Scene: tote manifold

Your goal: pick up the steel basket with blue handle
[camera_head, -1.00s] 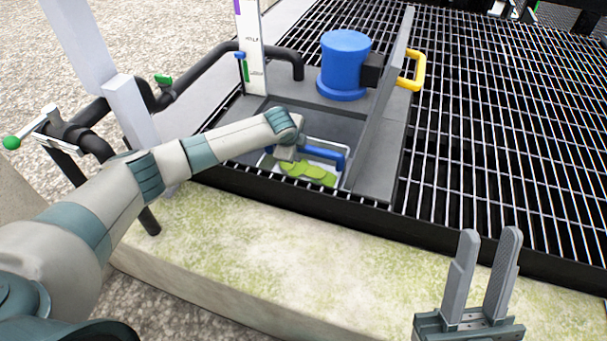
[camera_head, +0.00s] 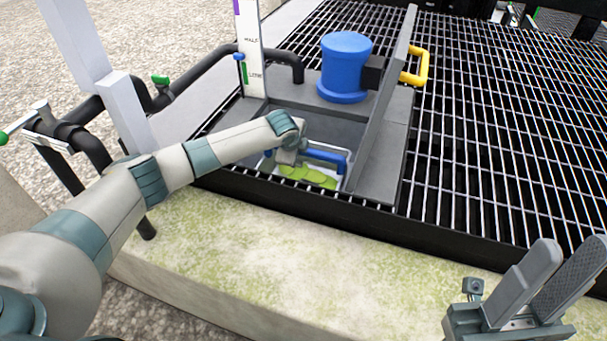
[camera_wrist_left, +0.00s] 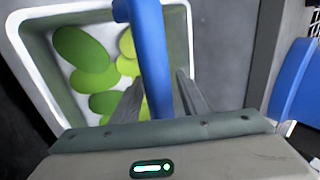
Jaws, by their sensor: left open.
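The steel basket (camera_head: 343,176) sits in a recessed pit at the picture's middle, with flat green leaf-like pieces inside. Its pale rim also shows in the left wrist view (camera_wrist_left: 32,68). Its blue handle (camera_head: 328,156) arches over it. In the left wrist view the handle (camera_wrist_left: 150,45) runs between the two fingers of my left gripper (camera_wrist_left: 158,78), which is open around it. In the head view the left fingertips are mostly hidden by the wrist. My right gripper (camera_head: 548,285) is open and empty at the bottom right, well away from the basket.
A blue cylinder (camera_head: 344,65) stands behind the pit. An upright grey plate (camera_head: 386,95) with a yellow handle (camera_head: 425,66) borders the pit on the right. A white gauge post (camera_head: 250,50) and black pipes (camera_head: 205,72) are at left. Metal grating (camera_head: 490,120) spreads right.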

